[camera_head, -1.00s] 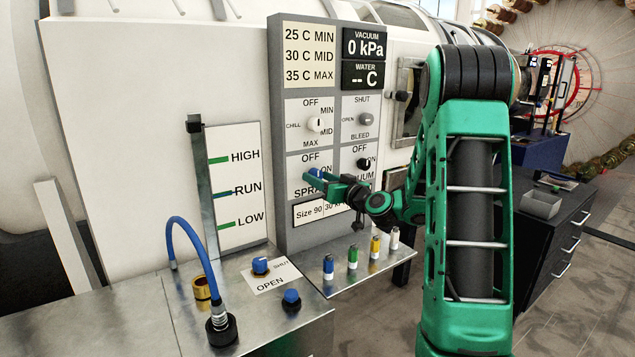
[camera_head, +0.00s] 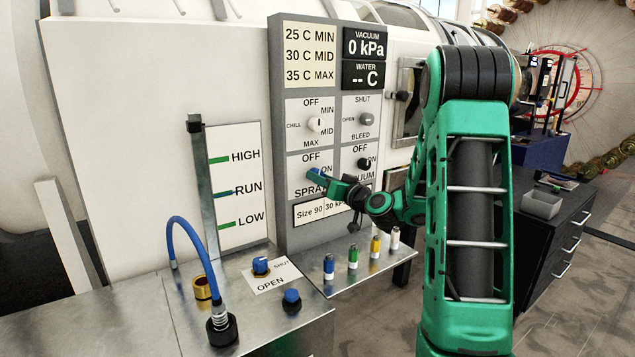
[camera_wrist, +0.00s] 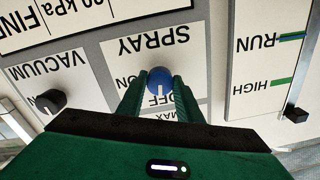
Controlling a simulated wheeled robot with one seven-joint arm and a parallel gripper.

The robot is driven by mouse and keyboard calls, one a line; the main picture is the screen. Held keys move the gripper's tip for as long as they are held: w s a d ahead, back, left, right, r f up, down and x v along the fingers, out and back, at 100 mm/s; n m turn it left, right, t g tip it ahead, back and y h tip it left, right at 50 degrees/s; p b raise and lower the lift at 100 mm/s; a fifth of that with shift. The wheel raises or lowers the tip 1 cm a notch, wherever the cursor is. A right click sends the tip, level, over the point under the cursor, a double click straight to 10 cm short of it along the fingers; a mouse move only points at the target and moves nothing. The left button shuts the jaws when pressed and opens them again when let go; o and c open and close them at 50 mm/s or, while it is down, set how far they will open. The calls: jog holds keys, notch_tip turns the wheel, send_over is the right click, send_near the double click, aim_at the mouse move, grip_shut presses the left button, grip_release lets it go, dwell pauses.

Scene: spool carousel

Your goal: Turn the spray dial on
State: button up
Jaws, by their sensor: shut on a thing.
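The blue spray dial (camera_head: 317,171) is on the grey control panel, between its OFF and ON labels and above the word SPRAY. In the wrist view, which is upside down, the dial (camera_wrist: 159,75) shows a white pointer line directed at OFF. My gripper (camera_head: 322,178) is at the panel face. Its two green fingers (camera_wrist: 160,88) are shut on the dial, one on each side. In the head view the fingers partly hide the dial and the SPRAY label.
The black vacuum knob (camera_head: 364,163) is close to the right of my gripper. The white chill knob (camera_head: 315,124) is above, and the grey bleed knob (camera_head: 366,118) is above right. Several small coloured-top vials (camera_head: 353,257) stand on the metal shelf below.

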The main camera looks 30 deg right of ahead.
jog(key=shift+m+h, duration=0.3)
jog(key=shift+m, duration=7.7)
jog(key=shift+f, duration=0.1)
jog(key=o, duration=1)
jog(key=shift+o, duration=0.2)
jog(key=s, duration=1)
jog(key=shift+s, duration=0.35)
